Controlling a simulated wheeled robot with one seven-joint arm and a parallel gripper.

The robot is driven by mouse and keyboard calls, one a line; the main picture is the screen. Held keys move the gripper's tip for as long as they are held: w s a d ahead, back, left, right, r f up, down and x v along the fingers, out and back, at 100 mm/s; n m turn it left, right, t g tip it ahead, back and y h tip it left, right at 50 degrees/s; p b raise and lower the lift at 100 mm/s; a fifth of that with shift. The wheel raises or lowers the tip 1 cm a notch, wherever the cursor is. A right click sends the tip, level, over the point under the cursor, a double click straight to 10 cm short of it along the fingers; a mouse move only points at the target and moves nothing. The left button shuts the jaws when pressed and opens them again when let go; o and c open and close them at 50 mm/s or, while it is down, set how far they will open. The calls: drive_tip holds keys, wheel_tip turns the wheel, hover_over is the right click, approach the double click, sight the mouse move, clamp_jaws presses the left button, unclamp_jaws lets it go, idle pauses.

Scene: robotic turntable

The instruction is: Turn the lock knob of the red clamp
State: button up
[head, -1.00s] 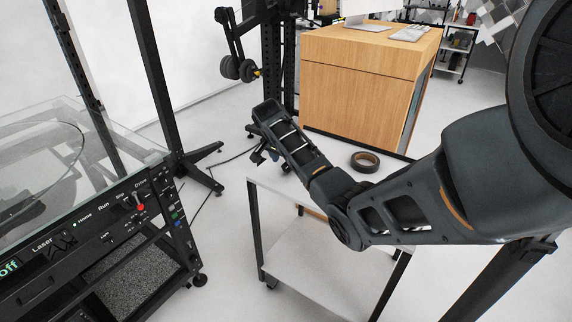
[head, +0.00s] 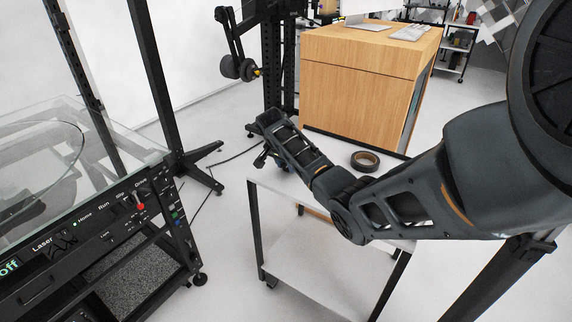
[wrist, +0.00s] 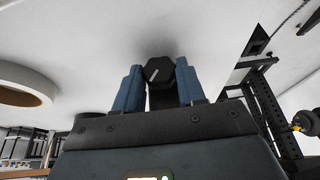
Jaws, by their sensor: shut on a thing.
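In the wrist view, my gripper (wrist: 160,88) has its two blue fingers closed on a dark, many-sided knob (wrist: 159,69) with a pale line on its face. A dark part shows below the knob, between the fingers. No red clamp body can be made out around it. In the head view, my gripper (head: 272,160) is at the far left corner of the small white table, mostly hidden under my forearm; the held knob cannot be made out there.
The turntable cabinet (head: 120,215), with a red-tipped lever (head: 140,206), stands left. A black stand (head: 279,60) and wooden desk (head: 360,85) stand behind. Open floor separates cabinet and table.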

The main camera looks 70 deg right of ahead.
drive_tip(key=c, duration=0.3)
drive_tip(key=shift+w+d+f+n+g+y+b, duration=0.15)
drive_tip(key=shift+g+b, duration=0.1)
drive_tip(key=shift+g, duration=0.25)
drive_tip(key=shift+w+a+r+n+g+y+b, duration=0.15)
drive_tip(key=shift+g+b, duration=0.1)
drive_tip(key=shift+g, duration=0.25)
drive_tip(key=shift+s+d+g, duration=0.1)
drive_tip(key=shift+g, duration=0.3)
drive_tip(key=o, duration=1)
drive_tip(key=shift+o, duration=0.2)
drive_tip(key=v, duration=0.7)
drive_tip(key=shift+r+b, duration=0.3)
drive_tip(key=shift+r, duration=0.05)
